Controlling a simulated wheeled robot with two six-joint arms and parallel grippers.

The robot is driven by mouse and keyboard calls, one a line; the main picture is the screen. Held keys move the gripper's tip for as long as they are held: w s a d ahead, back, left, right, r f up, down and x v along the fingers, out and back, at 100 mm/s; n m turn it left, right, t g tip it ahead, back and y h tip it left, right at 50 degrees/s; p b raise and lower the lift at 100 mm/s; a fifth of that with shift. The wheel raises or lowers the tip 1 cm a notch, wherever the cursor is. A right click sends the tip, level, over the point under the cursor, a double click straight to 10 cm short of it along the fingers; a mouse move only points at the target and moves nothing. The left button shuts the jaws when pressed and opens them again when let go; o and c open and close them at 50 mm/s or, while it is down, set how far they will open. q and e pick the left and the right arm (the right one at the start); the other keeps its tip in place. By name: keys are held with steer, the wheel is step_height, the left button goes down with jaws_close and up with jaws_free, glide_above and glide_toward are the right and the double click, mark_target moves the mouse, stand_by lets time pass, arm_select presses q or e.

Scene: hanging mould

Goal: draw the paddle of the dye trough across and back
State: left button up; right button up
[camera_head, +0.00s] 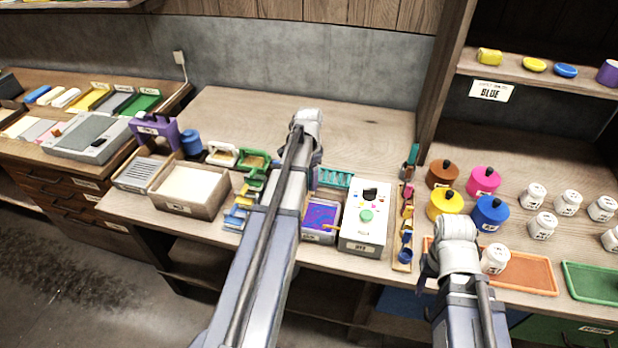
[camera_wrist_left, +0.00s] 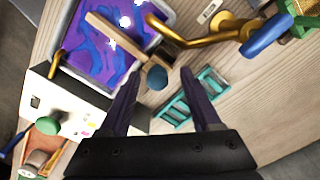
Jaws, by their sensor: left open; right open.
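The dye trough (camera_head: 321,214) holds swirled purple and blue dye, and it also shows in the left wrist view (camera_wrist_left: 78,62). A wooden paddle (camera_wrist_left: 114,38) lies over the dye, with a round blue knob (camera_wrist_left: 157,77) at its end, just outside the rim. My left gripper (camera_wrist_left: 160,74) is open, its two dark fingers on either side of the knob in that view; whether they touch it I cannot tell. In the head view my left arm hides part of the trough's surroundings. My right gripper (camera_head: 450,262) is open by the front right, its fingers mostly hidden.
A white control box (camera_head: 365,232) stands right of the trough, and a teal rack (camera_head: 334,178) behind it. Colored pots and white jars (camera_head: 541,226) crowd the right. The rear table is clear.

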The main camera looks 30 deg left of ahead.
arm_select(q)
step_height(320, 180, up, 8)
steer(key=p, duration=0.8)
steer(key=shift+d+f, duration=0.15)
steer(key=shift+d, duration=0.15)
step_height(320, 180, down, 8)
steer(key=b, duration=0.8)
